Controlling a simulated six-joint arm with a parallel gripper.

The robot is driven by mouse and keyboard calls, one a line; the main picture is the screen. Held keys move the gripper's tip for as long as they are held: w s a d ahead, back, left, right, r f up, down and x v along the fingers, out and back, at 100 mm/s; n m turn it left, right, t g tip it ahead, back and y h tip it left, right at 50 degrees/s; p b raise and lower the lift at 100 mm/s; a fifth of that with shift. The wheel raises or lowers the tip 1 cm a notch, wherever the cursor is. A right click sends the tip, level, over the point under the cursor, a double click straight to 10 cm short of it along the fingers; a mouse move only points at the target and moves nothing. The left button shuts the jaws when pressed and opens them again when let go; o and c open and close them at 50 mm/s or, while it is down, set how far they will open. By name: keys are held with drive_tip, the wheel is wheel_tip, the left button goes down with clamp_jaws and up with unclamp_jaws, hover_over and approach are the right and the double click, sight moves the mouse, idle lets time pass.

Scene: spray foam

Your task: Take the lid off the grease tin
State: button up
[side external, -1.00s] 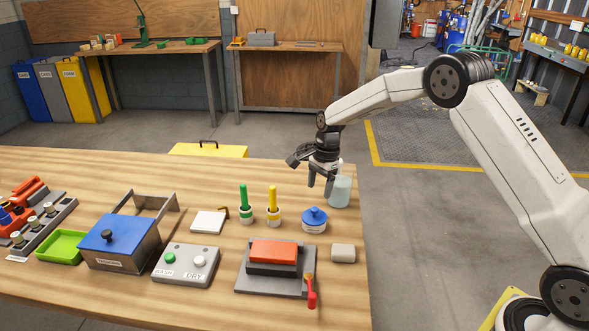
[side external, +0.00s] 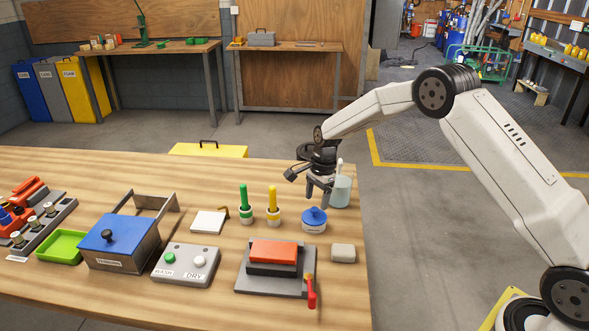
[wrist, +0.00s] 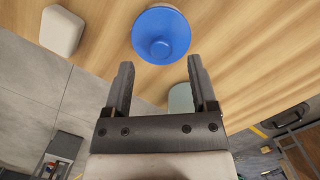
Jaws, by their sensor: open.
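The grease tin (side external: 314,226) is a small white tin standing on the wooden bench near its right end. Its blue lid (side external: 314,214) with a round knob sits on top. In the wrist view the blue lid (wrist: 161,36) shows from above, beyond the fingertips and roughly between their lines. My gripper (side external: 318,199) is open and empty, pointing down above the bench just behind the tin. In the wrist view its two fingers (wrist: 160,66) are spread apart and do not touch the lid.
A pale glass jar (side external: 341,190) stands close beside my gripper on the right. A grey-white block (side external: 343,252) and a plate with an orange block (side external: 273,253) lie in front of the tin.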

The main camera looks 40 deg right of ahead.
sight(315, 209)
drive_tip(key=shift+a+f, duration=0.15)
drive_tip(key=shift+f, duration=0.85)
drive_tip(key=shift+a+f, duration=0.15)
drive_tip(key=shift+f, duration=0.85)
clamp_jaws()
